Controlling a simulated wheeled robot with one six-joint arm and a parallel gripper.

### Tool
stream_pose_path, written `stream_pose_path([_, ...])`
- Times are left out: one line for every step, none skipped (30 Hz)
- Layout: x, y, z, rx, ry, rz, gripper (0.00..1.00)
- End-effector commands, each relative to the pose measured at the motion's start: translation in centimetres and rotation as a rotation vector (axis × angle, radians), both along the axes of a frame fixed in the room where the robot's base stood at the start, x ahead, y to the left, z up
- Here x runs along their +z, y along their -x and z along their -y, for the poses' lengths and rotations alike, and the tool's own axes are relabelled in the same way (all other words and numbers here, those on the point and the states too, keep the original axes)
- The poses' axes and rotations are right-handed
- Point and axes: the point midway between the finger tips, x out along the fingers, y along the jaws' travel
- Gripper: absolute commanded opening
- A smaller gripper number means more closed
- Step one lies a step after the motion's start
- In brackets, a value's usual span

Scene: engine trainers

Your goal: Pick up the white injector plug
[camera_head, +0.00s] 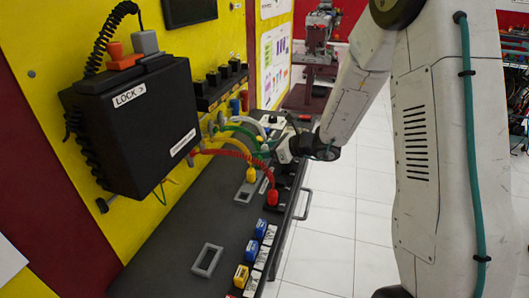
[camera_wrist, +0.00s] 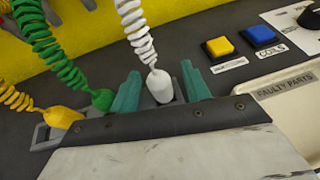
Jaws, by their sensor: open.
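The white injector plug (camera_wrist: 160,87) hangs on a coiled white cable (camera_wrist: 137,30) in the wrist view. It stands nearly upright at a grey holder on the dark bench. My gripper (camera_wrist: 160,82) is open, with one teal finger on each side of the plug. Gaps show between the plug and both fingers. The plug's lower end is partly hidden behind my gripper's dark front edge. In the head view my gripper (camera_head: 284,146) is over the far part of the bench; I cannot make out the plug there.
A green plug (camera_wrist: 103,99) stands close left of my gripper, with a yellow plug (camera_wrist: 62,116) beyond it. On the right are a yellow button (camera_wrist: 219,47), a blue button (camera_wrist: 259,35) and a "FAULTY PARTS" tray (camera_wrist: 278,90). A red plug (camera_head: 272,197) stands nearer on the bench.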

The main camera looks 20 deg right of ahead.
Motion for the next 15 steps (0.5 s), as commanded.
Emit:
stream_pose_path([-0.09,-0.10,-0.14,0.000,0.000,0.000,0.47])
stream_pose_path([-0.09,-0.11,-0.14,0.000,0.000,0.000,0.47])
stream_pose_path([-0.07,-0.10,-0.12,0.000,0.000,0.000,0.47])
stream_pose_path([-0.06,-0.10,-0.11,0.000,0.000,0.000,0.47])
stream_pose_path([-0.06,-0.09,-0.11,0.000,0.000,0.000,0.47])
stream_pose_path([-0.05,-0.08,-0.10,0.000,0.000,0.000,0.44])
stream_pose_path([-0.04,-0.09,-0.10,0.000,0.000,0.000,0.36])
stream_pose_path([-0.04,-0.09,-0.10,0.000,0.000,0.000,0.28])
stream_pose_path([-0.04,-0.08,-0.09,0.000,0.000,0.000,0.16])
stream_pose_path([-0.04,-0.08,-0.09,0.000,0.000,0.000,0.08])
stream_pose_path([-0.04,-0.08,-0.08,0.000,0.000,0.000,0.00])
stream_pose_path([-0.04,-0.07,-0.09,0.000,0.000,0.000,0.00])
stream_pose_path([-0.03,-0.08,-0.08,0.000,0.000,0.000,0.00])
stream_pose_path([-0.02,-0.08,-0.08,0.000,0.000,0.000,0.00])
stream_pose_path([-0.02,-0.08,-0.08,0.000,0.000,0.000,0.00])
